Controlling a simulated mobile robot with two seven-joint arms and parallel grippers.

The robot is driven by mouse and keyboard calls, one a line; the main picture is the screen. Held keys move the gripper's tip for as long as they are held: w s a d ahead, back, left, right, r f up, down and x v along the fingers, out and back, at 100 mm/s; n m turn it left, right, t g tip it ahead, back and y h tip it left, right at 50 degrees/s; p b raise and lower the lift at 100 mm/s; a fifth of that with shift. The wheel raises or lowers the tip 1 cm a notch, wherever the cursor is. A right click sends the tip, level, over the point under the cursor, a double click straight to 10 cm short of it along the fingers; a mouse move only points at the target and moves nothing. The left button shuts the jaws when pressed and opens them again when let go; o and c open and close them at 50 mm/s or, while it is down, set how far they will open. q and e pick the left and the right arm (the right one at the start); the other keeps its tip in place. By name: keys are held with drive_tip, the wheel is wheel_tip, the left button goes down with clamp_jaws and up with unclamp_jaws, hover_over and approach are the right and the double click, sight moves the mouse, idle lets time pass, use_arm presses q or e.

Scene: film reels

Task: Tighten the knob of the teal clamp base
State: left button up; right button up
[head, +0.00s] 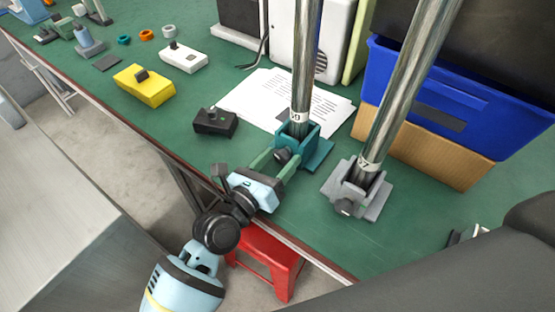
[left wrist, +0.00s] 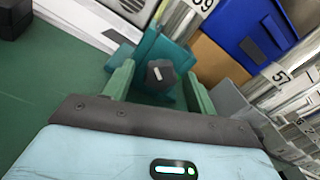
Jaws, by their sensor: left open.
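The teal clamp base (head: 318,152) stands on the green table and holds an upright metal pole (head: 304,70). Its dark knob (head: 283,155) faces my left gripper; the knob (left wrist: 160,76) shows a pale mark in the left wrist view. My left gripper (head: 278,158) is open, with its green fingers on either side of the knob. In the left wrist view the fingers (left wrist: 160,82) flank the knob with gaps visible. I cannot tell whether either finger touches it. My right gripper is not in view.
A grey clamp base (head: 375,200) with a second pole (head: 410,85) stands close on the right. A black box (head: 215,122) is at the left, papers (head: 262,95) lie behind. A blue crate (head: 400,75) sits on a cardboard box (head: 425,155). A red stool (head: 268,255) is below the table edge.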

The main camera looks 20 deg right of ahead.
use_arm(q)
drive_tip(key=shift+c, duration=0.4)
drive_tip(key=c, duration=0.9)
drive_tip(key=shift+m, duration=0.4)
drive_tip(key=m, duration=0.5)
drive_tip(key=shift+m, duration=0.7)
drive_tip(key=o, duration=1)
